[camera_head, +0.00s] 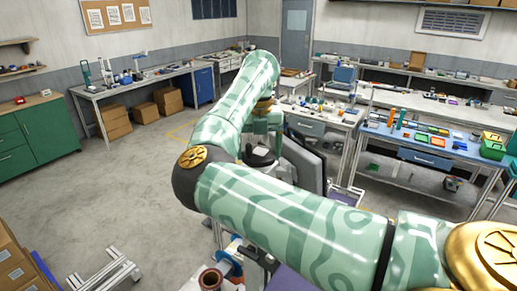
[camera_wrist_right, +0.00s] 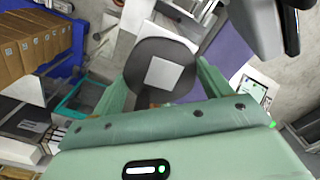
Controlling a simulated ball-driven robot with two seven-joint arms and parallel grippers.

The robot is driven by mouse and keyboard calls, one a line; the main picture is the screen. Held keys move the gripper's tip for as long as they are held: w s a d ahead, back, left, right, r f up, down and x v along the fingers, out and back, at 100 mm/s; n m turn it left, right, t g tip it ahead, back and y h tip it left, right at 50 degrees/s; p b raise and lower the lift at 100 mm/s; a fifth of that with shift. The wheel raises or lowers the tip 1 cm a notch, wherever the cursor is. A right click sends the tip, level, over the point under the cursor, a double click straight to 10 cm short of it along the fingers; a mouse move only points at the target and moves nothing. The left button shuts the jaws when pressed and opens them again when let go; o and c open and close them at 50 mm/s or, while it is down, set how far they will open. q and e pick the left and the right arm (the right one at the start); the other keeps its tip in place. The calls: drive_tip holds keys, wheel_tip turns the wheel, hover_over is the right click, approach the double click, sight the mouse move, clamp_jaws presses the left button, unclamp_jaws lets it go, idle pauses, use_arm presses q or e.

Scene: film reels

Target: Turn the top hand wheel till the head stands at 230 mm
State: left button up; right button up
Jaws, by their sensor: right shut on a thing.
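My right gripper (camera_head: 262,138) is at the far end of my bent right arm, in the middle of the head view. In the right wrist view its two green fingers (camera_wrist_right: 161,84) stand on either side of a dark round piece (camera_wrist_right: 136,74) with a pale square on its face. The fingers are shut on this piece, which looks like the hand wheel. In the head view a dark round shape (camera_head: 258,159) shows just below the gripper. No height scale or head reading can be read. My left gripper is not in view.
A dark panel (camera_head: 303,160) stands right of the gripper. My right arm hides much of the space below. A reddish-brown reel (camera_head: 210,279) shows at the bottom. In the wrist view, cardboard boxes (camera_wrist_right: 30,42) and a teal tray (camera_wrist_right: 82,98) lie left. Open floor (camera_head: 120,190) is on the left.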

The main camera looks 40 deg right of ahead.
drive_tip(key=m+b, duration=0.1)
drive_tip(key=m, duration=0.3)
drive_tip(key=m+b, duration=0.1)
drive_tip(key=m, duration=0.3)
drive_tip(key=shift+m, duration=0.4)
drive_tip(key=m+b, duration=0.1)
drive_tip(key=m, duration=0.3)
drive_tip(key=shift+m, duration=0.3)
drive_tip(key=m+b, duration=0.1)
drive_tip(key=m, duration=0.3)
drive_tip(key=shift+r, duration=0.15)
drive_tip(key=m, duration=0.4)
drive_tip(key=shift+b, duration=0.3)
drive_tip(key=m, duration=0.4)
drive_tip(key=shift+s+r+m, duration=0.1)
drive_tip(key=shift+m, duration=0.2)
drive_tip(key=m+b, duration=0.1)
drive_tip(key=m, duration=0.3)
drive_tip(key=shift+m, duration=0.3)
drive_tip(key=shift+a+m, duration=0.1)
drive_tip(key=shift+m, duration=1.8)
